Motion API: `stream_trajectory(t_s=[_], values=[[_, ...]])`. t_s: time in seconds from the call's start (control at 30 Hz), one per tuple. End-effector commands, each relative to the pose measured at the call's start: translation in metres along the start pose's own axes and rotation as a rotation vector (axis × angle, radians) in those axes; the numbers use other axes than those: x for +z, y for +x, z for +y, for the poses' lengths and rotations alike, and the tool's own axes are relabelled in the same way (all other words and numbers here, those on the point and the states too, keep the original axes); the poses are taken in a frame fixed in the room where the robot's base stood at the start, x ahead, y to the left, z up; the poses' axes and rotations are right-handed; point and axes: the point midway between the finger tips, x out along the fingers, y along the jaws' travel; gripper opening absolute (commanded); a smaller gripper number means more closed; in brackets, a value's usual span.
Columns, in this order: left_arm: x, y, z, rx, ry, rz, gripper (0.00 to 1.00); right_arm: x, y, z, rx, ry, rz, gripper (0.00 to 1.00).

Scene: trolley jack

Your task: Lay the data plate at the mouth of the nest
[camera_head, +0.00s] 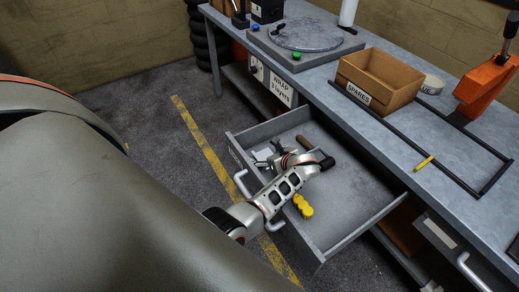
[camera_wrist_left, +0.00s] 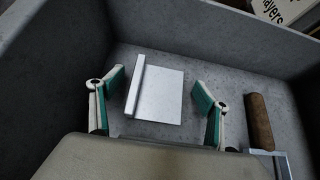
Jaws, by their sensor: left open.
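In the left wrist view, a white rectangular plate (camera_wrist_left: 158,95) with a raised strip along its left edge lies on the drawer floor; it looks like the data plate. My left gripper (camera_wrist_left: 158,88) is open, with one teal-padded finger on each side of the plate and gaps between. In the head view, my left gripper (camera_head: 263,157) is inside the open drawer, and my wrist partly hides what lies there. I cannot identify the nest for sure. My right gripper is not in view.
The grey drawer (camera_head: 345,232) also holds a brown-handled tool (camera_wrist_left: 258,120) and a yellow object (camera_head: 303,205). On the bench stand a turntable (camera_head: 305,35), a SPARES box (camera_head: 380,80), a black rail frame (camera_head: 440,185) and an orange device (camera_head: 485,88). The drawer's right part is clear.

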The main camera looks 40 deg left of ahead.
Motion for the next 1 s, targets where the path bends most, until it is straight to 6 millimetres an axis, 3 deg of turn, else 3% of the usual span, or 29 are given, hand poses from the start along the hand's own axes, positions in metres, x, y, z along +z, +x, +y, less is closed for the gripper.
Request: stream_trajectory(t_s=[0.3,0.47,0.5,1.0], values=[[-0.002,-0.001,-0.001,0.000,0.000,0.000,0.76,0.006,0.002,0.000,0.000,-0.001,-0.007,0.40],[-0.002,0.000,-0.001,0.000,0.000,0.000,0.38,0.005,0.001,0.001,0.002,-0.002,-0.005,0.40],[-0.002,0.000,-0.001,0.000,0.000,0.000,0.34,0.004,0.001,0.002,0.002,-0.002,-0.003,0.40],[0.006,-0.003,-0.001,-0.001,-0.001,0.000,0.31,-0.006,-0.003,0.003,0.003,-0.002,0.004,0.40]])
